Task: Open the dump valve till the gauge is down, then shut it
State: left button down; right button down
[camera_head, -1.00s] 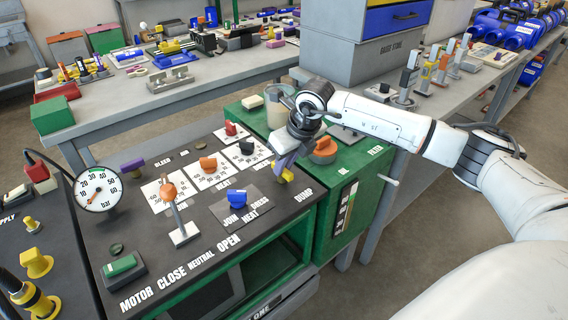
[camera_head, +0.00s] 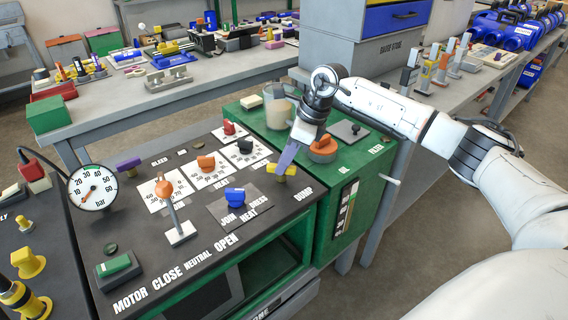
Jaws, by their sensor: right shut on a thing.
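The dump valve has a yellow body (camera_head: 284,172) beside the DUMP label at the right edge of the black panel. Its purple lever (camera_head: 287,156) slants up and back from the body. My right gripper (camera_head: 297,141) comes down over the lever's upper end and is shut on it, hiding that end. The round white gauge (camera_head: 93,188) stands at the panel's left. My left gripper is not in view.
A second purple-handled valve (camera_head: 129,163) sits by the BLEED label. An orange-knobbed lever (camera_head: 166,190), a blue knob (camera_head: 234,195) and a green button (camera_head: 117,264) stand on the panel. An orange round knob (camera_head: 322,148) and a clear beaker (camera_head: 278,112) are close to my right gripper.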

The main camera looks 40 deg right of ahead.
jog(key=n, duration=0.1)
jog(key=n+g, duration=0.1)
jog(key=n, duration=0.1)
jog(key=n+y+b, duration=0.1)
jog(key=shift+w+n+g, duration=0.25)
jog(key=shift+n+g, duration=0.05)
jog(key=n+g+b, duration=0.1)
jog(key=n, duration=0.1)
jog(key=shift+d+n, duration=0.1)
jog(key=shift+n, duration=0.2)
jog(key=shift+w+r+n+g+b, duration=0.15)
jog(key=shift+n+g+b, duration=0.35)
jog(key=shift+n, duration=0.8)
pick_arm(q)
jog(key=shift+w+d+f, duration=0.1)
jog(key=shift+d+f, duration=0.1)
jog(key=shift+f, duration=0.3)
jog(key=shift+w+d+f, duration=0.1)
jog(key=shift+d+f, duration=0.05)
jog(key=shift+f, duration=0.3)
pick_arm(e)
jog(key=c, duration=1.7)
grip_release()
